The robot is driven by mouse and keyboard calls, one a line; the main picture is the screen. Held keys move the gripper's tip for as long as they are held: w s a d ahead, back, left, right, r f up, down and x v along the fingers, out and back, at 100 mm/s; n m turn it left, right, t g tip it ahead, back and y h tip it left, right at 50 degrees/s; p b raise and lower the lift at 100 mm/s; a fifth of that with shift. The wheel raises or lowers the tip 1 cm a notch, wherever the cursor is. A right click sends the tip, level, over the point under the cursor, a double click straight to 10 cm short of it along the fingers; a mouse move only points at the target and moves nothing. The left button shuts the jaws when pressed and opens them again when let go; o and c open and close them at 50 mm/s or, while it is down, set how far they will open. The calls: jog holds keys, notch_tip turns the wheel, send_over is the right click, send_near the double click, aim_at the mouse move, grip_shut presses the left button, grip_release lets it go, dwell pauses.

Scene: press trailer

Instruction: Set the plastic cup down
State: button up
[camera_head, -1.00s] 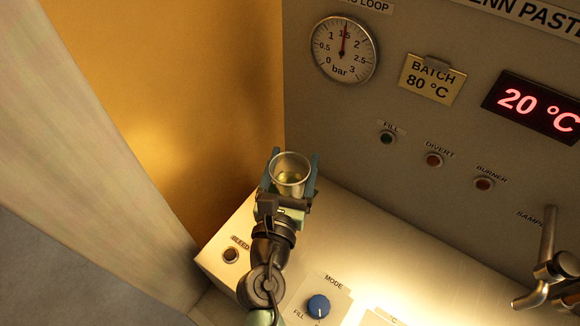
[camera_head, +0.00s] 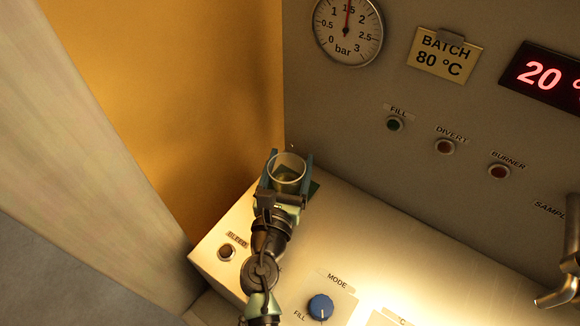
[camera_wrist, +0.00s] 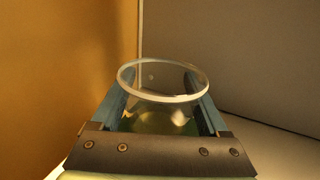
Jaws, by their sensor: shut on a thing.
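The clear plastic cup (camera_head: 287,170) is held upright between the two blue-green fingers of my gripper (camera_head: 287,178). Some yellowish-green colour shows low inside the cup. In the wrist view the cup's pale rim (camera_wrist: 163,82) stands above the finger plates of my gripper (camera_wrist: 162,112), one finger on each side. The cup is over the left back part of the cream console top (camera_head: 390,226). A dark green patch shows just right of the gripper, on the console. The cup's base is hidden, so I cannot tell whether it touches the console.
The grey panel wall with a pressure gauge (camera_head: 347,30) and small buttons rises behind. An orange wall (camera_head: 215,90) is at left. A bleed button (camera_head: 227,252), a blue mode knob (camera_head: 321,307) and a metal sample tap (camera_head: 560,290) are obstacles. The console's middle is clear.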

aim_at(282, 189)
jog(key=shift+f, duration=0.1)
jog(key=o, duration=1.4)
jog(key=shift+r, duration=0.2)
jog(key=b+v, duration=0.1)
jog(key=v, duration=1.1)
jog(key=shift+f, duration=0.1)
